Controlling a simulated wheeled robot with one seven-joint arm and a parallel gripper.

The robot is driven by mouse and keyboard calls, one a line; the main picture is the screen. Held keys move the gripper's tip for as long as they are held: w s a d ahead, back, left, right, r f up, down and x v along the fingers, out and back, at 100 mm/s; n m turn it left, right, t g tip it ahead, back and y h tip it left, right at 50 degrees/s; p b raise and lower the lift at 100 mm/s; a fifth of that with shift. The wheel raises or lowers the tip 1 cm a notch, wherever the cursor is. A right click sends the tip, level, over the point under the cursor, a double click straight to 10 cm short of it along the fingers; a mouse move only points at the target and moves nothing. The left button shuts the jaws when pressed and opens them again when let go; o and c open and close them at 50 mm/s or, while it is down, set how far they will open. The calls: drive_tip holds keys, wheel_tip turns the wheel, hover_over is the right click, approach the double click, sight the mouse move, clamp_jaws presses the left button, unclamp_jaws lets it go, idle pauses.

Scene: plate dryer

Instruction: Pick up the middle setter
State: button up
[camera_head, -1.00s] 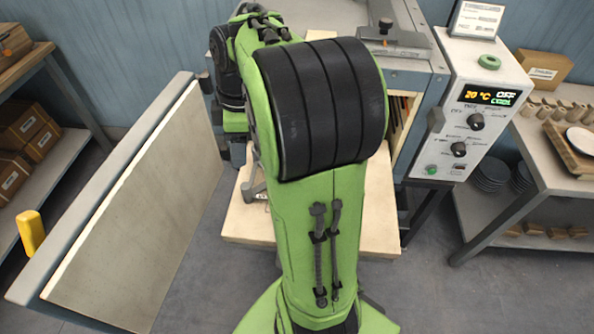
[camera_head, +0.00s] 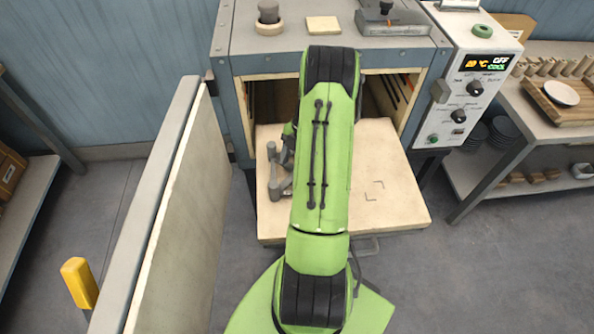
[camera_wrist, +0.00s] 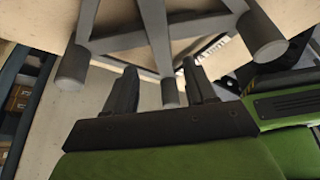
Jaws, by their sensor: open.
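A grey setter (camera_head: 273,178), a frame of bars with short round posts, is on the pale pulled-out shelf (camera_head: 390,180) in the head view, partly hidden by my arm. In the wrist view the setter (camera_wrist: 150,38) fills the top, with bars meeting near the middle and round posts at their ends. My gripper (camera_wrist: 160,72) is open there, its two dark fingers apart. The middle post shows between the fingers in the picture; I cannot tell whether they touch it. Only one setter can be made out.
The dryer (camera_head: 270,50) stands open behind the shelf, its door (camera_head: 180,210) swung out to the left with a yellow handle (camera_head: 79,282). A control box (camera_head: 470,85) and a side table (camera_head: 540,120) are at the right. The shelf's right part is bare.

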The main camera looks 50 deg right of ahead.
sight(290, 179)
drive_tip(key=x, duration=0.5)
drive_tip(key=shift+s, duration=0.2)
clamp_jaws()
idle(1.1)
